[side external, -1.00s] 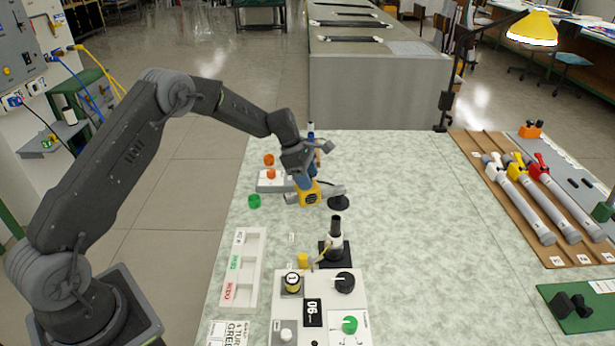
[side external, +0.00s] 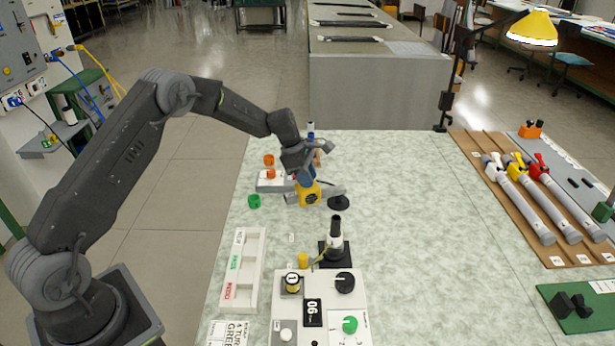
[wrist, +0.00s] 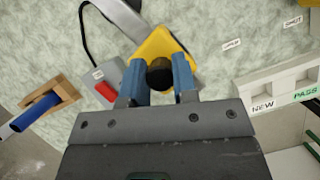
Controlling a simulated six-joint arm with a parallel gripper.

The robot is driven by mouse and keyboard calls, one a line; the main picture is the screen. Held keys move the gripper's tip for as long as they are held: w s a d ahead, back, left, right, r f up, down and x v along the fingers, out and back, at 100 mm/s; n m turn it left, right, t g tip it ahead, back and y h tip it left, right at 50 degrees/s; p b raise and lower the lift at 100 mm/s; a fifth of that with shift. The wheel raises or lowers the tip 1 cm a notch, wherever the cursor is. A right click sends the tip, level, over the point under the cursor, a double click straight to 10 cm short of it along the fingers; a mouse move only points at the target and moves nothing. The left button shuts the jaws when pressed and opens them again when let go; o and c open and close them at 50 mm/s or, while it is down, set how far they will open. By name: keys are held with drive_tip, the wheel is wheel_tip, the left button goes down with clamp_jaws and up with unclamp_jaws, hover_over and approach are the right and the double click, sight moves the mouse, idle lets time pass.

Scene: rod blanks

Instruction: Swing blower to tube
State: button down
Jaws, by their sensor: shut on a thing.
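The blower has a yellow body (side external: 311,193) with a grey barrel, and it sits by a round black base (side external: 339,203) on the far part of the table. My gripper (wrist: 160,78) has blue fingers, shut on the black knob or grip (wrist: 160,73) of the blower; the yellow body (wrist: 162,45) shows just beyond it in the wrist view. A dark upright tube (side external: 336,237) with a pale band stands on a square black base, nearer the camera than the blower and apart from it. Whether this is the tube named is unclear.
A grey box with a red switch (wrist: 105,91) and cable is close to the blower. A white labelled tray (side external: 242,270) and a control panel (side external: 320,305) lie nearer the camera. Several grey tubes (side external: 535,210) rest on a brown board at right. The middle right of the table is clear.

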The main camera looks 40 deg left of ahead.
drive_tip(key=shift+s+d, duration=0.1)
drive_tip(key=shift+s+d+n+t, duration=0.15)
drive_tip(key=shift+d+n+t, duration=0.05)
drive_tip(key=shift+d+n, duration=0.4)
drive_tip(key=shift+s+d+n+t, duration=0.2)
drive_tip(key=shift+d+n, duration=0.25)
drive_tip(key=shift+n, duration=0.15)
drive_tip(key=w+d+n+t+y, duration=0.1)
drive_tip(key=d+n+y, duration=0.2)
drive_tip(key=d+n, duration=0.3)
drive_tip(key=shift+d+n+t, duration=0.3)
drive_tip(key=shift+d+n, duration=0.05)
drive_tip(key=shift+n, duration=0.65)
drive_tip(key=c, duration=0.9)
unclamp_jaws()
